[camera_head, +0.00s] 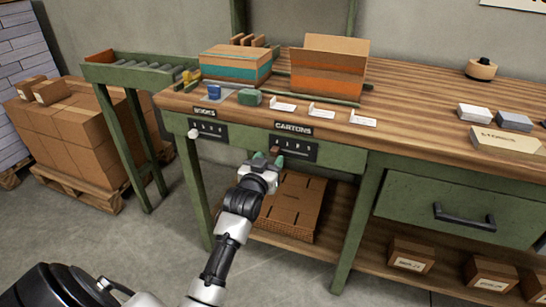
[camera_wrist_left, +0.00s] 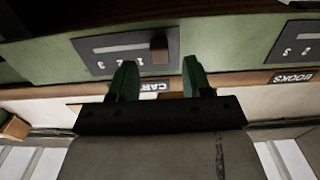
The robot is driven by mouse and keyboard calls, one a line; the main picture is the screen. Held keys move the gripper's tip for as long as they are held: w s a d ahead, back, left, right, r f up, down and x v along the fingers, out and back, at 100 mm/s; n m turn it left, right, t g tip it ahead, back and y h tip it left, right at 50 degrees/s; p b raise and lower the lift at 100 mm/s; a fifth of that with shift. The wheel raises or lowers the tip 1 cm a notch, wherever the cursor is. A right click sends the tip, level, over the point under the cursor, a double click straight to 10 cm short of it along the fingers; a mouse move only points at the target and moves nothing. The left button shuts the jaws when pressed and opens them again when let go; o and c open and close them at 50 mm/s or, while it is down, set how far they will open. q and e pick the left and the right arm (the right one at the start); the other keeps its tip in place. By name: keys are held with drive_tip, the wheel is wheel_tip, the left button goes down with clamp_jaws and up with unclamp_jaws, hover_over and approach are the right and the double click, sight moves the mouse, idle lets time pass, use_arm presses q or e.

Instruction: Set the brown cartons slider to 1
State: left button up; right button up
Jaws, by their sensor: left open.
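The brown cartons slider (camera_head: 275,151) is a small upright knob on a dark panel (camera_head: 312,153) under the CARTONS label. It sits at the panel's left end in the head view. The slider also shows in the left wrist view (camera_wrist_left: 159,48), where the picture is inverted and it stands toward the panel's right end. My left gripper (camera_head: 266,160) is open just in front of the slider. In the left wrist view its green fingertips (camera_wrist_left: 158,76) are apart, with the slider beyond the gap between them. My right gripper is out of view.
A second slider with a white knob (camera_head: 194,132) is on the BOOKS panel (camera_head: 212,130) to the left. Cartons, cards and blocks stand on the wooden bench top (camera_head: 420,98). A brown carton (camera_head: 294,200) lies on the shelf below, behind my left arm.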

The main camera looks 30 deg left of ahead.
sight(274, 154)
use_arm(q)
drive_tip(key=shift+x, duration=1.55)
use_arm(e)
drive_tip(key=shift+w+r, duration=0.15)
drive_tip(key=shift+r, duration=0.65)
use_arm(q)
drive_tip(key=shift+c, duration=0.3)
clamp_jaws()
